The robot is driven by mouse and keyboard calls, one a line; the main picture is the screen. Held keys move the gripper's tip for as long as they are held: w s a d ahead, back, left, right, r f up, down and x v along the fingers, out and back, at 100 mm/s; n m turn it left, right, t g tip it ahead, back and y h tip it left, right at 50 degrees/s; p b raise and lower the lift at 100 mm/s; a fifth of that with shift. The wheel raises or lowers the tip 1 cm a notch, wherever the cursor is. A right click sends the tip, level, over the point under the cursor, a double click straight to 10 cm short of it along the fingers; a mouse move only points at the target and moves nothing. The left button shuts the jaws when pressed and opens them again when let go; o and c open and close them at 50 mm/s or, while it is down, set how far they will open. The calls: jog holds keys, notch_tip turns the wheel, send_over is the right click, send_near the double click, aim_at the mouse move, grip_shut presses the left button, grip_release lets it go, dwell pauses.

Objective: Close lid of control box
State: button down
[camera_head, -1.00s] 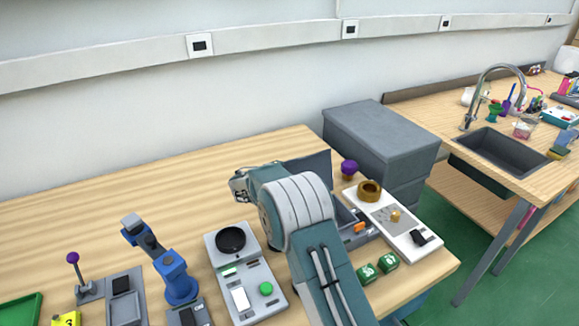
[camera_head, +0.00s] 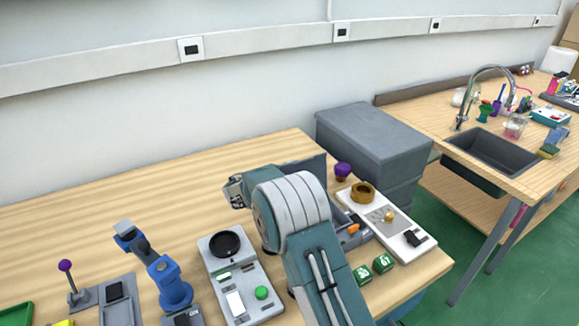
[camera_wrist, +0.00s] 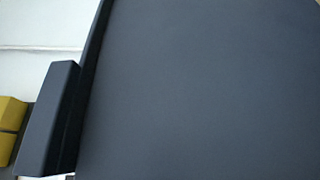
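The control box (camera_head: 352,231) is a dark grey box on the wooden table, largely hidden behind my arm. Its lid (camera_head: 313,169) stands raised at the back, and its upper right part shows past my arm. In the wrist view a large flat dark panel (camera_wrist: 205,90) fills most of the picture at close range; it looks like the lid. A dark block (camera_wrist: 48,120) protrudes at its left edge.
Right of the box is a white panel (camera_head: 406,241) with a gold ring (camera_head: 362,192); a purple knob (camera_head: 342,171) stands behind. Green cubes (camera_head: 383,263) lie in front. A grey device (camera_head: 218,268) and blue arm model (camera_head: 172,285) stand left. The table's back left is clear.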

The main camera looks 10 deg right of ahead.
jog(key=shift+s+d+r+m, duration=0.2)
jog(key=shift+s+r+m, duration=0.15)
jog(key=shift+s+m, duration=0.2)
jog(key=s+d+m+h, duration=0.3)
jog(key=s+m, duration=0.6)
jog(key=m, duration=0.1)
jog(key=shift+r, duration=0.25)
